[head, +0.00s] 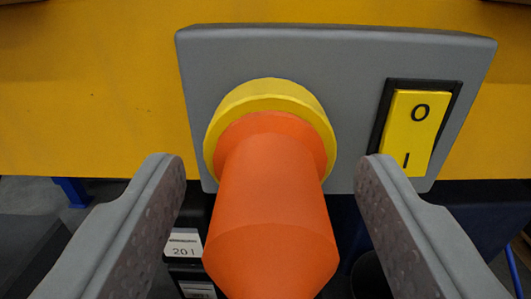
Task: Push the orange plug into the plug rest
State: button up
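The orange plug (270,200) sticks out from a yellow ring (268,92) on a grey panel (300,60). Its wide orange flange meets the ring, and its body points toward me. My gripper (270,168) is open, with one finger on each side of the plug. A gap shows between the plug and each finger, so neither finger touches it. I cannot tell if the yellow ring is the plug rest or another socket. No other holder for the plug shows.
A yellow rocker switch (412,125) marked O and I sits in a black frame on the panel's right. The panel is on a yellow beam (90,100). Below it are dark objects, a white label reading 201 (184,246) and a blue post (72,191).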

aim_at(269, 281)
jog(key=c, duration=1.1)
jog(key=shift+s, duration=3)
jog(key=shift+c, duration=0.2)
